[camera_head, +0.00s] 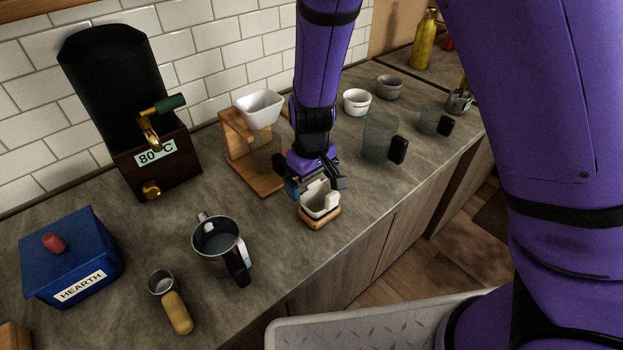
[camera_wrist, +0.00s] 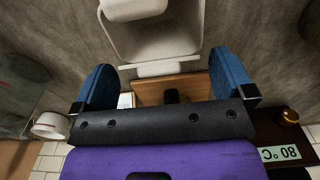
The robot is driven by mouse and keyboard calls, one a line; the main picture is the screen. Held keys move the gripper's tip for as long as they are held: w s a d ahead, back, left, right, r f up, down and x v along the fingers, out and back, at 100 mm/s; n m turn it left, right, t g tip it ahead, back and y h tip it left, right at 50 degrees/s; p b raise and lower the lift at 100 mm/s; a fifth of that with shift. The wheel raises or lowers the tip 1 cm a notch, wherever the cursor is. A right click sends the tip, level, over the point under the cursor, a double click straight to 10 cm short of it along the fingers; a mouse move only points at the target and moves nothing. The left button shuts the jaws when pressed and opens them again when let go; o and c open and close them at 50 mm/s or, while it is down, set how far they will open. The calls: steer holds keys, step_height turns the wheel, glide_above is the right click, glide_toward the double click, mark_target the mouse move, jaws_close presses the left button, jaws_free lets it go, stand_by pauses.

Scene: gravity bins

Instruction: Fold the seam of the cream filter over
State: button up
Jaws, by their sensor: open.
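The cream filter (camera_head: 321,206) sits on a small wooden base (camera_head: 320,221) near the front edge of the counter. In the wrist view the open-topped filter (camera_wrist: 185,40) shows a rounded cream flap (camera_wrist: 133,9) at its far side and a straight cream strip (camera_wrist: 160,67) along its near side. I cannot tell for sure which is the seam. My gripper (camera_head: 317,186) is open just above and behind the filter. In the wrist view its two blue fingers (camera_wrist: 163,80) stand apart on either side of the strip, with nothing visibly held. The gripper partly hides the filter in the head view.
A white dripper (camera_head: 260,107) on a wooden stand (camera_head: 232,150) stands behind left. Glass jugs (camera_head: 379,138) and small bowls (camera_head: 357,101) are on the right. A metal jug (camera_head: 218,243), scoop (camera_head: 171,302), blue box (camera_head: 71,258) and hot-water dispenser (camera_head: 160,178) are left.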

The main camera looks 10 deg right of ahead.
steer(key=c, duration=0.9)
steer(key=shift+s+d+t+y, duration=0.15)
steer(key=shift+t+y, duration=0.15)
steer(key=shift+t, duration=0.2)
steer(key=o, duration=0.9)
step_height(320, 180, up, 11)
steer(key=s, duration=0.1)
steer(key=shift+d+f, duration=0.15)
steer(key=shift+d, duration=0.2)
